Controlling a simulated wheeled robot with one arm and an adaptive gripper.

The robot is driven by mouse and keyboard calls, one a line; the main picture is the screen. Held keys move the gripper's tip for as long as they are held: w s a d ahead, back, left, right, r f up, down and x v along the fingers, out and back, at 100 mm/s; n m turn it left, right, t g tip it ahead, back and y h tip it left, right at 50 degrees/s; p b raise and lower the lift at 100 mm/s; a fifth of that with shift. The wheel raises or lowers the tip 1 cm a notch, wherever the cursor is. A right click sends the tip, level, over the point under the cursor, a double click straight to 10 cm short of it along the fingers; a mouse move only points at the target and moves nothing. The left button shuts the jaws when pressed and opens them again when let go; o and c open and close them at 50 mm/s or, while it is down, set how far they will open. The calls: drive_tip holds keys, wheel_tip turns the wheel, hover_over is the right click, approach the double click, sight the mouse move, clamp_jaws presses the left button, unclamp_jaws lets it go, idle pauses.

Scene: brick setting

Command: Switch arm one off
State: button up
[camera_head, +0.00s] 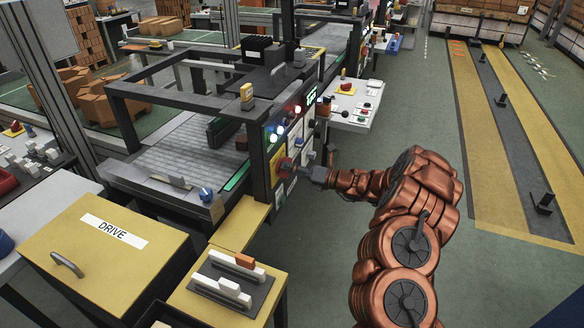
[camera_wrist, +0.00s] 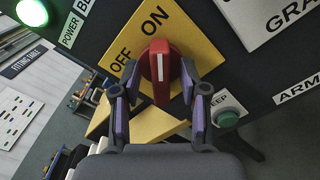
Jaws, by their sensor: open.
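A red rotary knob (camera_wrist: 160,68) with a white pointer line sits on a yellow plate (camera_wrist: 205,45) marked ON and OFF. The pointer line stands nearly upright in the wrist view, closer to ON than to OFF. My gripper (camera_wrist: 159,82) is open, with one finger on each side of the knob. I cannot tell whether the fingers touch it. In the head view my gripper (camera_head: 308,173) is at the machine's dark front panel, in front of the yellow plate (camera_head: 278,166). A label beginning "ARM" (camera_wrist: 299,94) is cut off at the right edge.
A green button (camera_wrist: 228,118) is close to the right finger. A lit green lamp (camera_wrist: 32,12) is at upper left. A yellow DRIVE box (camera_head: 110,262) and a yellow stand with white-handled levers (camera_head: 222,285) are at front left. Open floor lies right of my arm.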

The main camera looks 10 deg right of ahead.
clamp_jaws()
idle(0.3)
drive_tip(key=shift+f, duration=0.1)
